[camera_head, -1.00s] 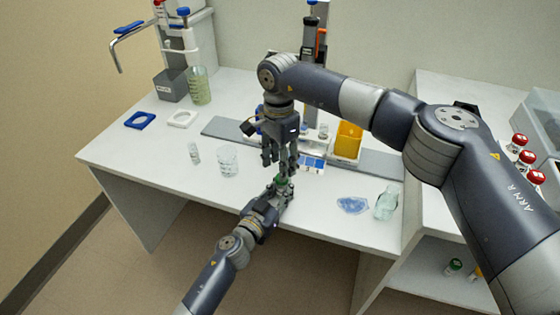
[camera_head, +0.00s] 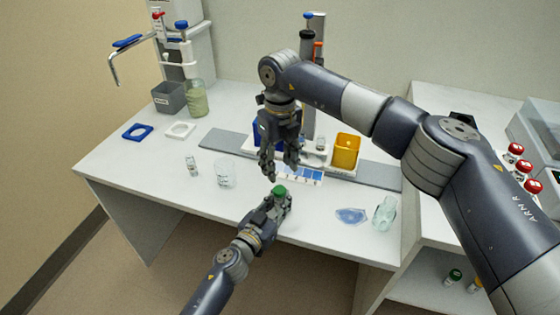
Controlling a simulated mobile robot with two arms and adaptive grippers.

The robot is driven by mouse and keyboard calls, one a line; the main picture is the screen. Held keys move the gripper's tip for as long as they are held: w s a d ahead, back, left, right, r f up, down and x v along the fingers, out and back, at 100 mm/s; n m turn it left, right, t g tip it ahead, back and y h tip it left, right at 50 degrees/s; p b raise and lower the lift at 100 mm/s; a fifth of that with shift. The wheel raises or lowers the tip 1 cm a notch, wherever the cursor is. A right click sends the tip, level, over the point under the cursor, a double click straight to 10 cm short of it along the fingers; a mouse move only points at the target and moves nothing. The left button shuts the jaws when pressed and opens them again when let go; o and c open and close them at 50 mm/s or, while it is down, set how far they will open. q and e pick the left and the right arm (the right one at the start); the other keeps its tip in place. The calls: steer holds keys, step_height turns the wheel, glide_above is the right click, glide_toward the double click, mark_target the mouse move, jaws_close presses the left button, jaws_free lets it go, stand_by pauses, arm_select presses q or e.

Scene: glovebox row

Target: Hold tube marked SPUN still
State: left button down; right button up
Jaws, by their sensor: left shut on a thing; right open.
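My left gripper (camera_head: 279,205) is low over the front part of the white bench and shut on a green-capped tube. The tube's green cap (camera_head: 280,191) stands up above the fingers; the fingers hide most of its body, and no marking can be read. My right gripper (camera_head: 281,168) is open and empty, pointing down just above and behind the green cap, apart from it.
A glass beaker (camera_head: 226,175) and a small vial (camera_head: 192,166) stand left of the grippers. A blue crumpled piece (camera_head: 351,215) and a clear glass bottle (camera_head: 385,213) are at the right. A yellow bin (camera_head: 345,151) stands behind. The bench's front edge is close.

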mark_target(280, 189)
steer(key=shift+r+m, duration=0.1)
steer(key=shift+m, duration=0.6)
step_height(280, 189, down, 8)
jaws_close()
steer(key=shift+n, duration=1.1)
steer(key=shift+r, duration=0.2)
